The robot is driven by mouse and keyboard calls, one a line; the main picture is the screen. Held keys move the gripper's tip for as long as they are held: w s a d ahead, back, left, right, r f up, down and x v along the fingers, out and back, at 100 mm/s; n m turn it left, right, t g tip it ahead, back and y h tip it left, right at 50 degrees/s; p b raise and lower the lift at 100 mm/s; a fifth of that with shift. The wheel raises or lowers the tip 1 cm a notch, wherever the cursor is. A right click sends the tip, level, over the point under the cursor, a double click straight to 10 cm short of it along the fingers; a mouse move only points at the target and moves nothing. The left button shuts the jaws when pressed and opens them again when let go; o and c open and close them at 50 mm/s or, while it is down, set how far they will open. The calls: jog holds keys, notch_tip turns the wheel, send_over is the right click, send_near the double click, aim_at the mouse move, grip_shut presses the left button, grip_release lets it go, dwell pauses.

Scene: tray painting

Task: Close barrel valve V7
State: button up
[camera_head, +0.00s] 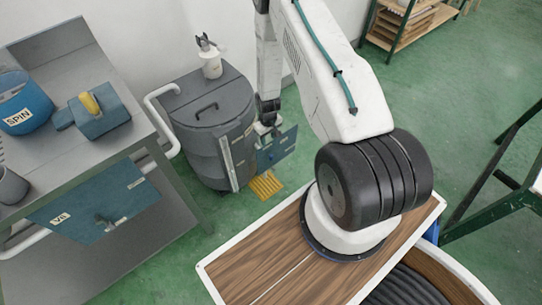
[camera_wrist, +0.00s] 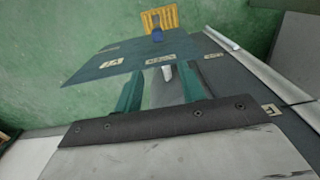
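The dark grey barrel (camera_head: 207,125) stands on the floor by the wall. A blue valve plate (camera_head: 281,148) is at its right side; in the wrist view, the plate (camera_wrist: 115,66) carries pale labels, one looking like an upside-down V7. My gripper (camera_head: 267,125) is beside the barrel, close to the plate. In the wrist view, my gripper (camera_wrist: 160,84) has its two teal fingers apart. A small pale piece (camera_wrist: 167,72), perhaps the valve handle, shows between the fingertips; I cannot tell whether they touch it.
A yellow floor grate (camera_head: 265,185) lies below the plate. A white pump bottle (camera_head: 209,58) stands on the barrel lid. At left, a metal bench (camera_head: 45,165) carries another blue valve plate (camera_head: 125,207). Green floor is open between bench and wooden deck.

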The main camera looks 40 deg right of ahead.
aim_at(271, 155)
jog(key=f, duration=0.3)
jog(key=s+f, duration=0.1)
jog(key=f, duration=0.3)
jog(key=s+f, duration=0.1)
jog(key=f, duration=0.2)
jog(key=shift+d+f, duration=0.1)
jog(key=shift+f, duration=0.9)
grip_shut()
